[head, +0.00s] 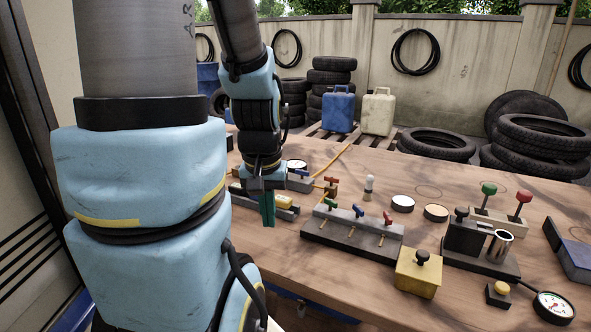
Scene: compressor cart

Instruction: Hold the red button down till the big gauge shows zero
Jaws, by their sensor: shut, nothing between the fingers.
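My gripper (267,220) points down over the left part of the wooden bench, its teal fingers shut and empty. It is in front of a grey block with a yellow piece (283,202); I cannot tell if they touch. A white-faced round gauge (553,307) with a dark rim lies at the front right; its needle is too small to read. Another dial (296,165) is partly hidden behind my arm. I cannot make out a red button. A small block with a yellow button (500,289) sits left of the front-right gauge.
A grey manifold (350,240) carries green, blue and red handles. A yellow box (418,272) with a black knob stands right of it. A dark holder with a metal cup (480,245) and green (489,188) and red (524,195) ball levers are further right. Bare wood lies in front of the manifold.

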